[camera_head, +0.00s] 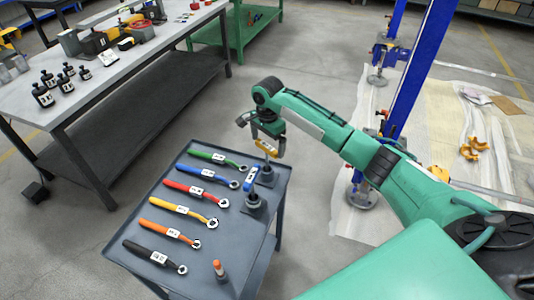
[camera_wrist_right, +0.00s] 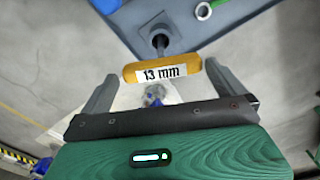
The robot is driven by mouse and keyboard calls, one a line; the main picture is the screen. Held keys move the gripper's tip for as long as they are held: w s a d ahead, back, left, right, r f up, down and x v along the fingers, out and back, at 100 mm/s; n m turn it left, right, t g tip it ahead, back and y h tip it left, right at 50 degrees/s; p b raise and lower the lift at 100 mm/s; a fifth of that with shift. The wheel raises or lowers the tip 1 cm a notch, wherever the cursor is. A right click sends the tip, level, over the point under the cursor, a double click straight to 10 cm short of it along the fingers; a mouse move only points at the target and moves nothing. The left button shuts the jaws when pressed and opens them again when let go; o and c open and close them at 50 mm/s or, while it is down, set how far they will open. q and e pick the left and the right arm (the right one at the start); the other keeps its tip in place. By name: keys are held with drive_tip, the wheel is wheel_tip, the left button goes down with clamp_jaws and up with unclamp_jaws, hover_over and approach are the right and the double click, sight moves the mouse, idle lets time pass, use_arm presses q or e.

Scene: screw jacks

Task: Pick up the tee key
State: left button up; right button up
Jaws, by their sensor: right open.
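A yellow-handled tee key (camera_head: 267,148) stands upright in a dark holder at the far right corner of the grey cart. In the right wrist view its handle (camera_wrist_right: 162,69) carries a "13 mm" label, and its shank runs down to the holder. My right gripper (camera_head: 263,138) is open at this handle. In the wrist view the fingers of the right gripper (camera_wrist_right: 161,83) are spread beyond the two ends of the handle; contact is not clear. A blue-handled tee key (camera_head: 250,180) stands in another holder nearer. My left gripper is not in view.
Several coloured ring wrenches (camera_head: 183,209) lie in a row on the cart (camera_head: 228,150). An orange-topped upright piece (camera_head: 218,268) stands at its near edge. A workbench (camera_head: 150,50) is at the left. A blue post (camera_head: 410,75) rises at the right.

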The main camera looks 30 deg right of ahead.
drive_tip(key=p, duration=0.1)
hover_over(267, 163)
drive_tip(key=f, duration=0.5)
drive_tip(key=shift+w+d, duration=0.15)
drive_tip(key=shift+w, duration=0.1)
drive_tip(key=c, duration=1)
drive_tip(key=shift+r, duration=0.1)
drive_tip(key=shift+c, duration=0.5)
drive_tip(key=shift+r, duration=0.1)
